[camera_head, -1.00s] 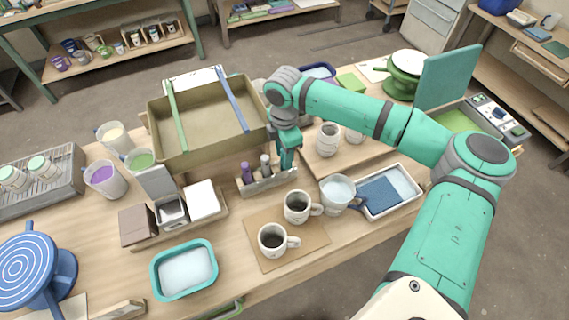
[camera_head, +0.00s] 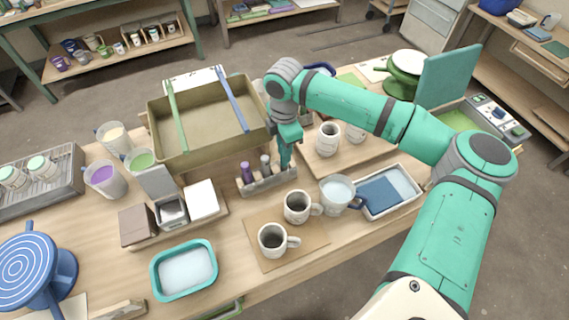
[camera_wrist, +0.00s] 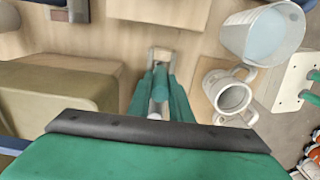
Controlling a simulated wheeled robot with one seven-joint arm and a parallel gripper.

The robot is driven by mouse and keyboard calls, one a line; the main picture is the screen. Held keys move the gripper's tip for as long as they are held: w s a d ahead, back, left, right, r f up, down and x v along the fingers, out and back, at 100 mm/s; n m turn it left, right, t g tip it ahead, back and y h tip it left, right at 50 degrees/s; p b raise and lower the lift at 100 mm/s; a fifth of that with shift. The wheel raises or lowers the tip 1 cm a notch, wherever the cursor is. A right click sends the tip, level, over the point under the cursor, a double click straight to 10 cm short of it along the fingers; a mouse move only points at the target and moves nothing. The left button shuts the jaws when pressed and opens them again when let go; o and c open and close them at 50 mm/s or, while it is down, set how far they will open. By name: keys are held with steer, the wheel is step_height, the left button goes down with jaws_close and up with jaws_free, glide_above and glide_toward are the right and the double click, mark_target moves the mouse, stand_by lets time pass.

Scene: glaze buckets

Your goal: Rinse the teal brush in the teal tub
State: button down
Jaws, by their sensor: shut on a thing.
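The teal tub (camera_head: 212,262) sits at the front of the table in the head view, with pale liquid inside; it is not in the wrist view. My gripper (camera_head: 286,157) points down over the small brush rack (camera_head: 262,187), far to the upper right of the tub. In the wrist view my gripper (camera_wrist: 165,98) is closed around a slim brush with a pale end (camera_wrist: 155,116). I take it as the teal brush; its lower part is mostly hidden by the fingers. A purple brush (camera_head: 247,173) and a grey one (camera_head: 265,166) stand in the rack.
A large olive tray (camera_head: 200,147) is behind left. A holder with boxes (camera_head: 203,200) stands left of the rack.

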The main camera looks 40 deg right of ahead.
steer(key=shift+r, duration=3.1)
